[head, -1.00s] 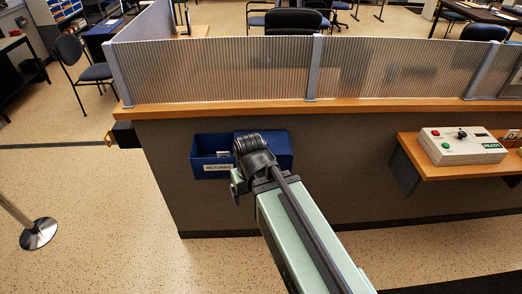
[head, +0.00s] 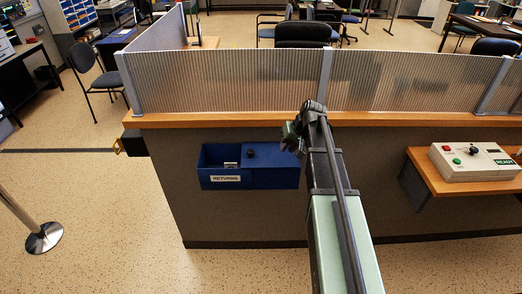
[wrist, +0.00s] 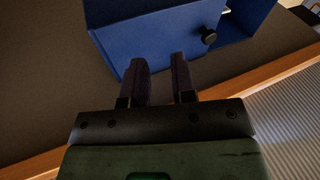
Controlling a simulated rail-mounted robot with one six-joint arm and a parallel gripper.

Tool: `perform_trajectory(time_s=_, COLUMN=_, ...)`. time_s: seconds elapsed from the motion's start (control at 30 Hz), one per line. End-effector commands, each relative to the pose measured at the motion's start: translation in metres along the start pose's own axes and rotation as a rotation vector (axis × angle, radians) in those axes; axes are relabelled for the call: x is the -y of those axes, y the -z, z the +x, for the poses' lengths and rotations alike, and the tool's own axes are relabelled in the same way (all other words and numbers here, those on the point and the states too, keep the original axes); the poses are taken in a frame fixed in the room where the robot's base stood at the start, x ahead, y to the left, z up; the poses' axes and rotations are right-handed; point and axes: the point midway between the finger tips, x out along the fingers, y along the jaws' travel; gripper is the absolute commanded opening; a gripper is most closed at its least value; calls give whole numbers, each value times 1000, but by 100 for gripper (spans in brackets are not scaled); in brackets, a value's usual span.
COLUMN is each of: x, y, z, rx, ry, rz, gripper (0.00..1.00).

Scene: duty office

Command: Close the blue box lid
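The blue box (head: 275,179), with a RETURNS label on its front, hangs on the front of the grey counter. Its left part is open, with a small pale item inside. A blue lid panel (head: 272,157) with a black knob (head: 250,153) covers the right part. The wrist view shows the lid (wrist: 165,30), the knob (wrist: 209,36) and the opening at the upper right.
A wooden ledge (head: 200,120) with a ribbed translucent screen (head: 240,82) runs above the box. A control box (head: 475,162) with buttons stands on a shelf at the right. A metal post (head: 43,236) stands on the floor at the left, where the floor is open.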

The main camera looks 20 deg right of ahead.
Motion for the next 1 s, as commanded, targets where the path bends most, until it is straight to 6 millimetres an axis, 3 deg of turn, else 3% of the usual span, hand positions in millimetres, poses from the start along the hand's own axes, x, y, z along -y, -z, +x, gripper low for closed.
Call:
perform_trajectory(time_s=0.03, x=-9, y=43, z=1, rx=-58, ry=56, rz=-28, gripper=17)
perform_trajectory(time_s=0.1, x=4, y=64, z=1, rx=-126, ry=120, rz=-100, gripper=6)
perform_trajectory(time_s=0.17, x=7, y=60, z=0, rx=-145, ry=125, rz=-137, gripper=0)
perform_trajectory(time_s=0.37, x=8, y=59, z=12, rx=-143, ry=122, rz=-144, gripper=0)
perform_trajectory(time_s=0.83, x=18, y=70, z=110, rx=-140, ry=121, rz=-143, gripper=0)
perform_trajectory(time_s=1.0, x=46, y=67, z=114, rx=-140, ry=121, rz=-143, gripper=0)
